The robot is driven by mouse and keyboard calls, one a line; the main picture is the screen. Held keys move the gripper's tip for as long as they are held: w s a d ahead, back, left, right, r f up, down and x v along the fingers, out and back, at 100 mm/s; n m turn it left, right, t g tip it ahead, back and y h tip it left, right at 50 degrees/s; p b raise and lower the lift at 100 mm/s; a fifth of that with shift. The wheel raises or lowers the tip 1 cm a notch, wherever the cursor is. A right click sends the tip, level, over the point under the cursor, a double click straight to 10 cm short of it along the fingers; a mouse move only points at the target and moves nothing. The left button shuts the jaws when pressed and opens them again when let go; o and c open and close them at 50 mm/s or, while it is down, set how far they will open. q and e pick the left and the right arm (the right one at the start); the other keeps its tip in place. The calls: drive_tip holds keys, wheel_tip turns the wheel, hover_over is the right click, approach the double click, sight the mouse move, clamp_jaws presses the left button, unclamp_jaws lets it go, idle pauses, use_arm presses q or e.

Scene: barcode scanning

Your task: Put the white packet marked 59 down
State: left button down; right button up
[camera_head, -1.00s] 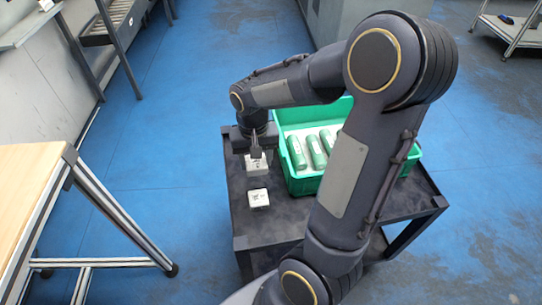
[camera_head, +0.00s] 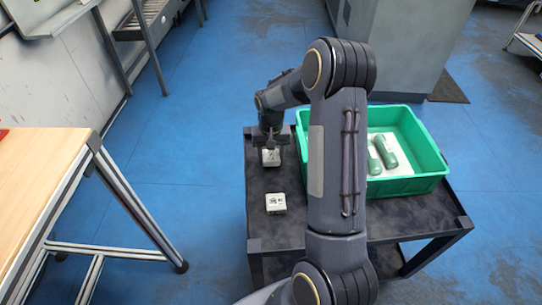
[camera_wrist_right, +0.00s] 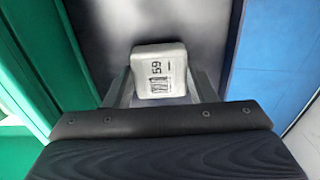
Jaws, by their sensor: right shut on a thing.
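The white packet marked 59 (camera_wrist_right: 159,70) is between the two fingers of my right gripper (camera_wrist_right: 160,88) in the right wrist view, its number and barcode facing the camera. In the head view my right gripper (camera_head: 270,146) points down over the dark table's far left part, with the packet (camera_head: 270,158) just below it. I cannot tell whether the packet touches the tabletop. My left gripper is not in view.
A second white packet (camera_head: 275,203) lies on the dark table (camera_head: 277,231), nearer to me. A green crate (camera_head: 433,158) with green cylinders (camera_head: 389,151) stands to the right, partly behind my right arm. A wooden-topped bench (camera_head: 40,165) stands at the left.

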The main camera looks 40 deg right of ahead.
drive_tip(key=shift+f, duration=0.65)
drive_tip(key=shift+f, duration=0.15)
drive_tip(key=o, duration=1.1)
drive_tip(key=shift+c, duration=0.2)
